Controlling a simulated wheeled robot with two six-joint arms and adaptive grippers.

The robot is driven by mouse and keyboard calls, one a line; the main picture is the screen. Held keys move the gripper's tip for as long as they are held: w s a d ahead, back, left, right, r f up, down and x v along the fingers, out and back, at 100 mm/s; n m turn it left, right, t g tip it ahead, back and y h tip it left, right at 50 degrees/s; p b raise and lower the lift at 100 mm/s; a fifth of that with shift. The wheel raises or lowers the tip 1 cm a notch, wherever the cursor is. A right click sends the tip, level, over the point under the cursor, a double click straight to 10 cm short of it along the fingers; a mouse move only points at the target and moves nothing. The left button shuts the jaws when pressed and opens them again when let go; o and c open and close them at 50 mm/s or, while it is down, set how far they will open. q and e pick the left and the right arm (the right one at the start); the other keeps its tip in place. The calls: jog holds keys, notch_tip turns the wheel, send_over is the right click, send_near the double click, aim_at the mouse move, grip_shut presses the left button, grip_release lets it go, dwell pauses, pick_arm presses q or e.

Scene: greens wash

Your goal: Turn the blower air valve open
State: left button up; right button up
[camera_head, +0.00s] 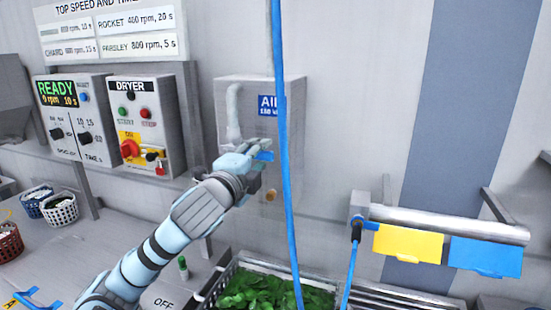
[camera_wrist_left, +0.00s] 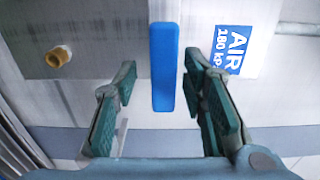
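The air valve's blue handle (camera_wrist_left: 163,65) shows in the left wrist view as a straight bar between my left gripper's fingers. A small blue part of the handle (camera_head: 264,156) shows in the head view, the rest hidden by the gripper. My left gripper (camera_head: 260,153) is at the grey panel (camera_head: 228,92) with the blue AIR label (camera_head: 268,106). The left wrist view shows the gripper (camera_wrist_left: 160,84) open, one finger on each side of the handle, with a visible gap on both sides. My right gripper is not in view.
A blue hose (camera_head: 285,200) hangs in front of the panel. A brass fitting (camera_head: 270,195) is low on the panel. The dryer box (camera_head: 117,92) is to the left. A crate of greens (camera_head: 233,272) stands below. A bar with yellow (camera_head: 408,243) and blue (camera_head: 485,256) tags is to the right.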

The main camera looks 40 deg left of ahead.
pick_arm(q)
jog(key=shift+w+a, duration=0.25)
jog(key=shift+w, duration=0.25)
jog(key=shift+s+r, duration=0.15)
jog(key=shift+s, duration=0.1)
jog(key=shift+s+d, duration=0.1)
jog(key=shift+c, duration=0.8)
grip_shut()
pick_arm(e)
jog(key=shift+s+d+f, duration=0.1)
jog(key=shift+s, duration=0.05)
